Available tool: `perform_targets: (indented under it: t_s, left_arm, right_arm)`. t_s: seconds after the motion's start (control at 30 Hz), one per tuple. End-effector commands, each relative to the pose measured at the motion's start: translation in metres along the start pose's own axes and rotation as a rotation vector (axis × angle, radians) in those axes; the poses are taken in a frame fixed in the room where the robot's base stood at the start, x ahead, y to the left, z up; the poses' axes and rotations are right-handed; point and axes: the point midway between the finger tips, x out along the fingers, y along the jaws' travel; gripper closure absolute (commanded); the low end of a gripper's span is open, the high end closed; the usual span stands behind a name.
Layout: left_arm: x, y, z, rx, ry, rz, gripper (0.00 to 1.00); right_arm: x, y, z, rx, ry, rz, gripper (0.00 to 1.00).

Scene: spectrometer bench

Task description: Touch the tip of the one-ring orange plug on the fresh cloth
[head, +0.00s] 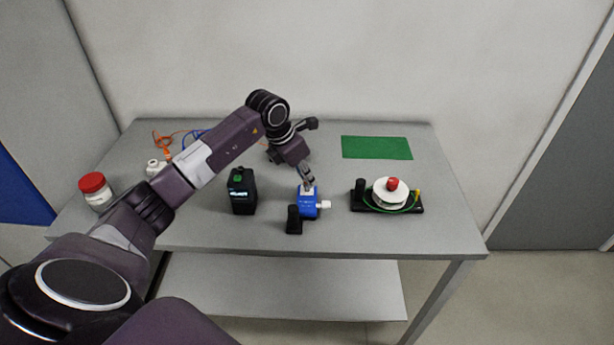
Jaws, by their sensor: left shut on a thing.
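My left gripper (309,184) points down over a blue box (308,208) with a pale patch on top and a white knob on its right side. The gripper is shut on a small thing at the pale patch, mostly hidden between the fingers. An orange cable (165,143) lies at the back left, and a bit of orange shows beside my left wrist, so the held thing appears to be an orange plug. Its rings are too small to make out. I cannot tell whether its tip touches the pale patch. My right gripper is out of view.
A black box with a green top (242,192) stands left of the blue box, a white reel with a red knob (392,190) right. A green mat (377,147) lies behind. A red-lidded jar (96,191) and blue cable (192,137) are left. The table's front right is clear.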

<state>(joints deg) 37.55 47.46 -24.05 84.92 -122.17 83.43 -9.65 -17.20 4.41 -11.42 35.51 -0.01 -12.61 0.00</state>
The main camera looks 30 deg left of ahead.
Motion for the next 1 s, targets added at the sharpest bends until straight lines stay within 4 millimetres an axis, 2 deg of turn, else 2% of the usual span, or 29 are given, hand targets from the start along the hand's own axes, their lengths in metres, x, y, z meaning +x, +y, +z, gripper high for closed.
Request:
perform_targets:
  t_s: [0.43,1.0]
  left_arm:
    - [-0.003,0.0,0.001,0.0,0.0,0.0,1.0]
    - [-0.034,0.001,0.014,0.0,-0.001,0.001,1.0]
  right_arm:
    - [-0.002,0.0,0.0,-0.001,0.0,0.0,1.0]
    - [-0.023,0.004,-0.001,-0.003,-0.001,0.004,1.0]
